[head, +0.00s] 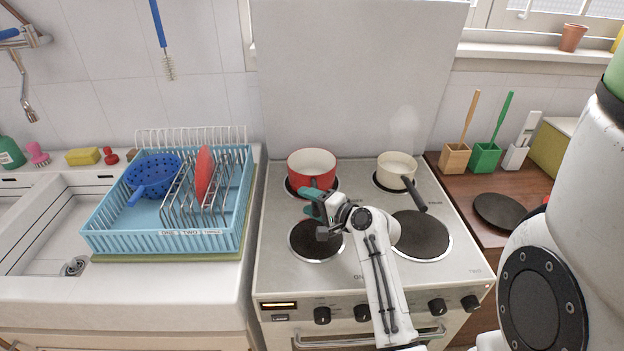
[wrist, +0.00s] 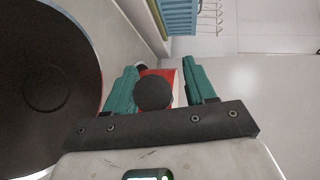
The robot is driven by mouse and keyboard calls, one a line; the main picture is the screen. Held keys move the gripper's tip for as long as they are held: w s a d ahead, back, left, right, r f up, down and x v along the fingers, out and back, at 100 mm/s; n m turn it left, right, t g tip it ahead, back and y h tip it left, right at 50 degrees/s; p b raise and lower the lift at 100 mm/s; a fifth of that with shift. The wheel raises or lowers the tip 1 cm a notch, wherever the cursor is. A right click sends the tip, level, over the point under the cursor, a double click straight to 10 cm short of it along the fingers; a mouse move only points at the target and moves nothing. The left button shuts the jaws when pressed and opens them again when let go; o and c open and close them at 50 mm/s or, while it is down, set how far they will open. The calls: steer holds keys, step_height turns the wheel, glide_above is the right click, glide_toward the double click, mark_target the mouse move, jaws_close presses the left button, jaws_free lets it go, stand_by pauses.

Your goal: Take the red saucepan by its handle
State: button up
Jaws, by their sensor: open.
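The red saucepan (head: 303,176), white inside, stands on the back left hotplate of the stove. My gripper (head: 311,202), with teal fingers, is just in front of the pan. It is open in the wrist view (wrist: 163,82). The dark round end of the saucepan's handle (wrist: 153,93) shows between the fingers there, nearer the left finger. Part of the pan's red side (wrist: 176,88) shows behind it. In the head view my gripper hides most of the handle. I cannot tell whether either finger touches it.
A cream saucepan (head: 396,165) with a dark handle stands on the back right hotplate. The front hotplates (head: 421,235) are bare. A blue dish rack (head: 167,242) stands left of the stove. A tall white panel (head: 355,80) rises behind the pans.

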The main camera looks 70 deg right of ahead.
jaws_close()
stand_by(0.5)
steer(key=shift+r, duration=0.1)
